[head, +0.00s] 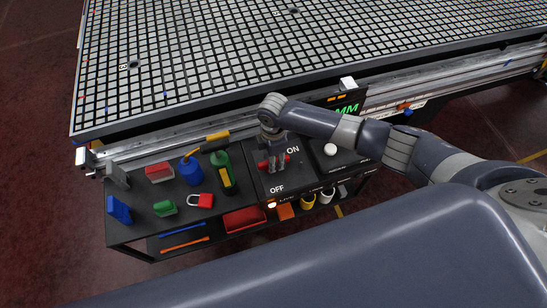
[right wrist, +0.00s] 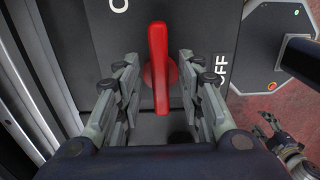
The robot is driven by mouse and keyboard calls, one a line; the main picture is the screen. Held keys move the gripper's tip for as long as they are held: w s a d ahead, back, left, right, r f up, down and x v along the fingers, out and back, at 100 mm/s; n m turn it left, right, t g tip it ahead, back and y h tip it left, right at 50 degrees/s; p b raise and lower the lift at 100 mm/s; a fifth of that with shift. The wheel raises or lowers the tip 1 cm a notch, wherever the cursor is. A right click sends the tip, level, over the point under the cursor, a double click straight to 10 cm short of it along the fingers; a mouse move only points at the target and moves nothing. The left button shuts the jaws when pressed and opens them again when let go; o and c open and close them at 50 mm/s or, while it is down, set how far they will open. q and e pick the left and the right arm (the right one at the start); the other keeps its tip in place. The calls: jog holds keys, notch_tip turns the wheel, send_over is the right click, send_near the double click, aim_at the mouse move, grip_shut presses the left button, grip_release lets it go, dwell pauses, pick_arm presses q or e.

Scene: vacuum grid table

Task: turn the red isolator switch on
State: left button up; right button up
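The red isolator switch (right wrist: 158,68) is a red rotary handle on a dark panel, with ON and OFF lettering beside it. In the right wrist view its long bar stands upright in the picture, between the two fingers. In the head view its red ends (head: 263,165) show beside my right gripper (head: 274,167), which covers the rest. My right gripper also shows in the right wrist view (right wrist: 158,95). It is open, its fingers on either side of the handle with a visible gap on both sides. My left gripper is not seen in the head view.
The panel sits on a dark cart below the grid table (head: 300,50). Left of it stand a green bottle (head: 221,165), a blue can (head: 190,171), a red padlock (head: 201,201) and colored blocks. A white knob (head: 330,149) is on the right. Lower shelf holds tools and rolls.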

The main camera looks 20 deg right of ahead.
notch_tip(320, 180, up, 12)
jog(key=shift+f, duration=0.15)
dwell(0.6)
